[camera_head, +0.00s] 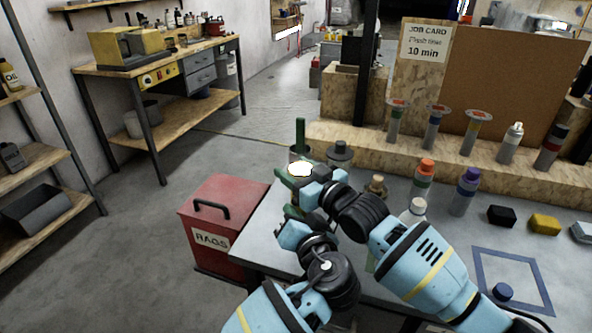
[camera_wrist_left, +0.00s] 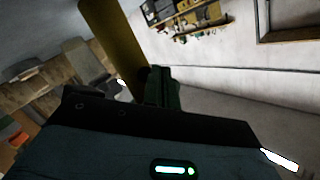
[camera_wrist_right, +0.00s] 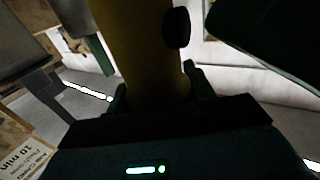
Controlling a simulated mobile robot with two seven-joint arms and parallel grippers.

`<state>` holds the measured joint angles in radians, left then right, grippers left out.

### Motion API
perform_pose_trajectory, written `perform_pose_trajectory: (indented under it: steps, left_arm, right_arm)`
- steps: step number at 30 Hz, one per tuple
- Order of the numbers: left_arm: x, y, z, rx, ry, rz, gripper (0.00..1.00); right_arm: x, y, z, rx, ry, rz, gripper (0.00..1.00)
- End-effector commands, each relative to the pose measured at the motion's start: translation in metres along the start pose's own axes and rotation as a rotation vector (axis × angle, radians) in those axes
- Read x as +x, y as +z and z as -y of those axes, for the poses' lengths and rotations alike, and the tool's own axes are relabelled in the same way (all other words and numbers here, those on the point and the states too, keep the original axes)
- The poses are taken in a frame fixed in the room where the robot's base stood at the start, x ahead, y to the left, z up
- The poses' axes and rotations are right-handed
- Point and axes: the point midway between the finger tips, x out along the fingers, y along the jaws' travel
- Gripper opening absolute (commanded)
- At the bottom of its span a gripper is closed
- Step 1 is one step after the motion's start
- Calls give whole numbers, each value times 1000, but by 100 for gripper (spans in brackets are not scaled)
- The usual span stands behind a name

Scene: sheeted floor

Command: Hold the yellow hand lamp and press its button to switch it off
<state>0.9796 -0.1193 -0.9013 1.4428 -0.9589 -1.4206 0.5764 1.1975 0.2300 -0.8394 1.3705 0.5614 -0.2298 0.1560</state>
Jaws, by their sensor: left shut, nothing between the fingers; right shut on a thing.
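The yellow hand lamp (camera_wrist_right: 140,60) stands between the green fingers of my right gripper (camera_wrist_right: 155,95), which is shut on its body. A dark round button (camera_wrist_right: 176,27) shows on the lamp's side. In the head view a bright white glow (camera_head: 300,169) shows at my right gripper (camera_head: 312,182); the lamp's body is mostly hidden there. My left gripper (camera_head: 292,211) is shut and empty, just below the right one. In the left wrist view its closed fingers (camera_wrist_left: 158,88) are beside the yellow lamp body (camera_wrist_left: 112,40); I cannot tell whether they touch it.
A grey table (camera_head: 262,232) lies under my arms, with spray cans (camera_head: 466,190), a black block (camera_head: 502,215) and a yellow block (camera_head: 544,224) to the right. A wooden ledge (camera_head: 350,139) runs behind. A red rags bin (camera_head: 222,215) stands left of the table.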

Motion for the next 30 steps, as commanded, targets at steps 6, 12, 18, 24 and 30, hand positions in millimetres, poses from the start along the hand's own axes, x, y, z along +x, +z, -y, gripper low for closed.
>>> perform_pose_trajectory:
  steps: [6,12,18,24,30]
  left_arm:
    - [4,-4,-3,-1,0,0,0]
    - [7,-5,-4,-1,-1,0,0]
    - [8,-4,-3,-1,-3,0,0]
    - [10,-5,-4,0,-4,1,0]
    - [12,-6,-4,0,-6,2,0]
  right_arm:
    - [0,1,0,1,0,2,26]
    - [0,1,2,4,-4,1,26]
    - [0,1,5,9,-8,1,26]
    - [1,1,7,13,-12,1,26]
    - [1,2,8,15,-13,3,26]
